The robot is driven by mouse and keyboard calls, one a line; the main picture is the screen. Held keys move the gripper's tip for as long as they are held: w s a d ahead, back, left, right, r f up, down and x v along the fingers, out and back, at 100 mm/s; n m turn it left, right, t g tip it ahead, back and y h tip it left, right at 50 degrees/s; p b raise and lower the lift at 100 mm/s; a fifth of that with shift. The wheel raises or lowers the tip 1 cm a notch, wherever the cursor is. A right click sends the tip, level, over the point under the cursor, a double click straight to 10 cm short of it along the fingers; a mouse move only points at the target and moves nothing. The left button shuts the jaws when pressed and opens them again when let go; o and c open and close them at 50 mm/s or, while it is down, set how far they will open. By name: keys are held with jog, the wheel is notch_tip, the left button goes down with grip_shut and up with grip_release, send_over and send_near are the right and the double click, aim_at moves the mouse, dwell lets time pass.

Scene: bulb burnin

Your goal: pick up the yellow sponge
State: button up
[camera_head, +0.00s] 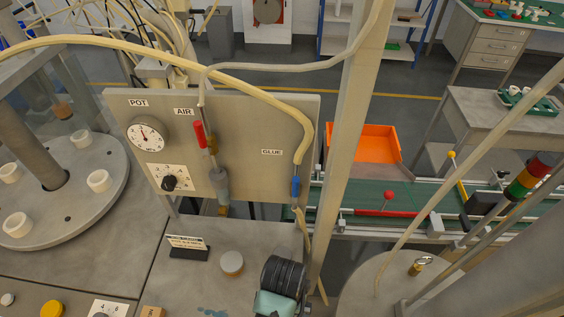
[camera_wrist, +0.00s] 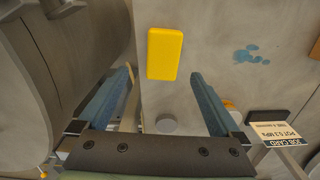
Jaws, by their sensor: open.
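The yellow sponge (camera_wrist: 165,54) lies on the grey worktop in the wrist view, a rounded rectangle with its long side running up the picture. My gripper (camera_wrist: 161,75) has two blue fingers spread wide, one on each side of the sponge's lower end in the picture. The gap between the fingers is empty, and I see no contact with the sponge. I cannot make out the sponge in the head view. A dark ribbed part with a teal end stands at the bottom there, over that side of the worktop.
A round grey disc (camera_head: 232,262) and a job card (camera_head: 188,245) sit on the worktop (camera_head: 205,280). A blue spill (camera_wrist: 246,54) lies right of the sponge in the wrist view. The gauge panel (camera_head: 240,130) stands behind, with hoses. A turntable (camera_head: 75,215) is at left.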

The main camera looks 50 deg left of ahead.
jog(key=shift+w+f, duration=0.2)
jog(key=shift+f, duration=0.8)
jog(key=shift+s+f, duration=0.25)
jog(key=shift+f, duration=0.2)
jog(key=shift+s+a+f+p, duration=0.15)
jog(key=shift+f+p, duration=0.35)
jog(key=shift+f, duration=1.7)
jog(key=c, duration=1.4)
jog(key=shift+o, duration=0.2)
jog(key=shift+r, duration=0.15)
notch_tip(320, 180, up, 10)
jog(key=shift+b, duration=0.3)
